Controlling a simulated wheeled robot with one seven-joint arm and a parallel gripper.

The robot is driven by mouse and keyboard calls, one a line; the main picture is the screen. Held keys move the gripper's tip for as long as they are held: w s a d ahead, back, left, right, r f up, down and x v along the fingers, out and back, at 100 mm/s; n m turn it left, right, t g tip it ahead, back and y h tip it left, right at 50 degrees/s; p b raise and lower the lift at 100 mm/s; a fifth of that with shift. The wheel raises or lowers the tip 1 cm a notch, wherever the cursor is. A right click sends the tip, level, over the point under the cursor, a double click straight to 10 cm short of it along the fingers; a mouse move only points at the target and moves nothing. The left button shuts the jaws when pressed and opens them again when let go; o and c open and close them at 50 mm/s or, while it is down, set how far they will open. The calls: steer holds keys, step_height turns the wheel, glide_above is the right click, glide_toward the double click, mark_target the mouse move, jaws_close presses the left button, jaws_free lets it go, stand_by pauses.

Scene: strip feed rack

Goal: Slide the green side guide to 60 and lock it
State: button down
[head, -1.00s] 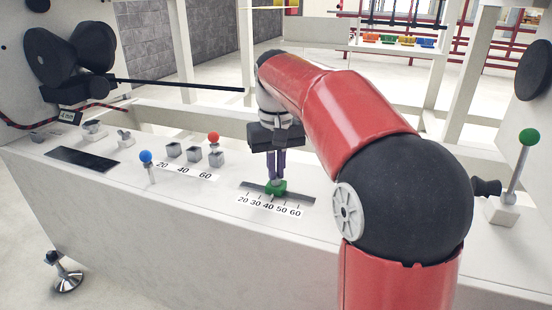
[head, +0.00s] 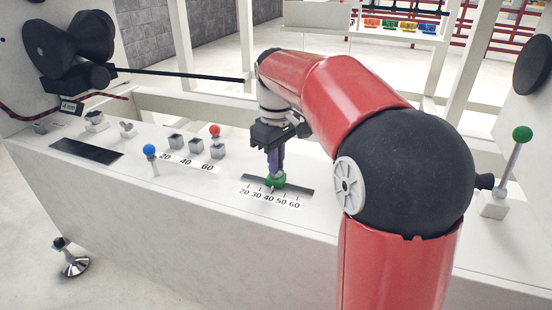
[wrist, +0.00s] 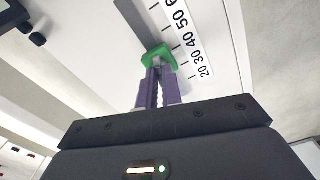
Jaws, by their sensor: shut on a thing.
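The green side guide (head: 276,181) sits in its dark slot beside the scale marked 20 to 60, near the 40 mark. In the wrist view the green guide (wrist: 154,54) lies beside the 30 and 40 ticks; I cannot tell its exact reading. My gripper (head: 276,171) is shut on the guide from above, its purple fingers leaning a little. The fingertips (wrist: 158,68) meet a small grey part at the guide, which they partly hide. The slot (head: 304,190) runs free towards 60.
To the left, a blue-knobbed lever (head: 149,151) and a red-knobbed lever (head: 215,131) stand by another 20-40-60 scale. A green-knobbed lever (head: 522,134) stands on the right. Black rollers (head: 55,45) and a dark rod are at the back left.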

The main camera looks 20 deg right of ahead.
stand_by(0.3)
steer(key=c, duration=1.6)
jaws_free()
steer(key=shift+o, duration=0.2)
step_height(320, 180, up, 8)
steer(key=shift+f, duration=0.1)
steer(key=s+f+m+t, duration=0.2)
steer(key=s+f, duration=0.4)
steer(key=s, duration=0.5)
steer(key=s+f+m+t, duration=0.3)
steer(key=s+f+m, duration=0.2)
steer(key=s, duration=0.6)
steer(key=shift+s+f+t, duration=0.2)
steer(key=shift+f+t, duration=0.1)
steer(key=shift+f, duration=0.15)
